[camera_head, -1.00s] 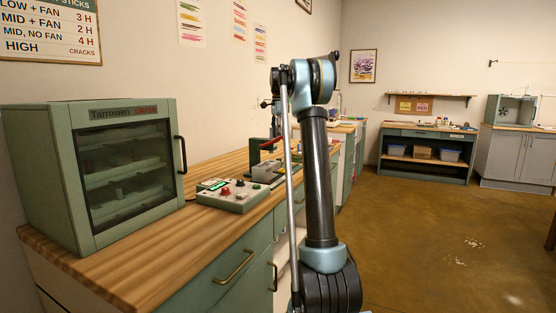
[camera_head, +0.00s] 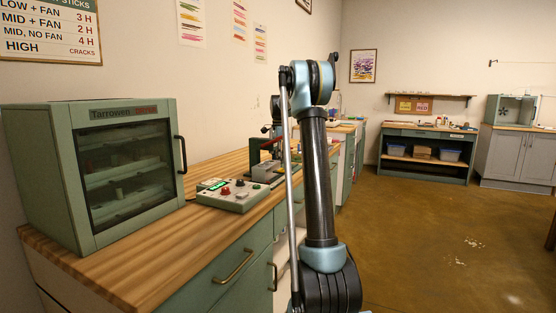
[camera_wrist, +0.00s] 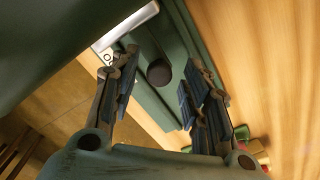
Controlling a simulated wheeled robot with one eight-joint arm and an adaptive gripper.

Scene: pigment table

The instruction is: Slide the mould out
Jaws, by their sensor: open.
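A small press with a red lever (camera_head: 266,144) and a pale grey block (camera_head: 262,172) on a dark base stands on the wooden counter in the head view. In the wrist view my gripper (camera_wrist: 160,78) is open, its dark fingers spread. A round black knob (camera_wrist: 159,72) on a dark green body (camera_wrist: 150,100) shows between the fingertips; I cannot tell its distance from them. A bright metal bar (camera_wrist: 125,26) lies just beyond. I cannot make out the mould for certain. In the head view my arm partly hides the press area.
A green drying cabinet (camera_head: 92,112) stands at the left of the counter (camera_head: 150,262). A control box (camera_head: 232,196) with coloured knobs sits between it and the press. Small red and green items (camera_wrist: 254,146) lie at the wrist view's lower right.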

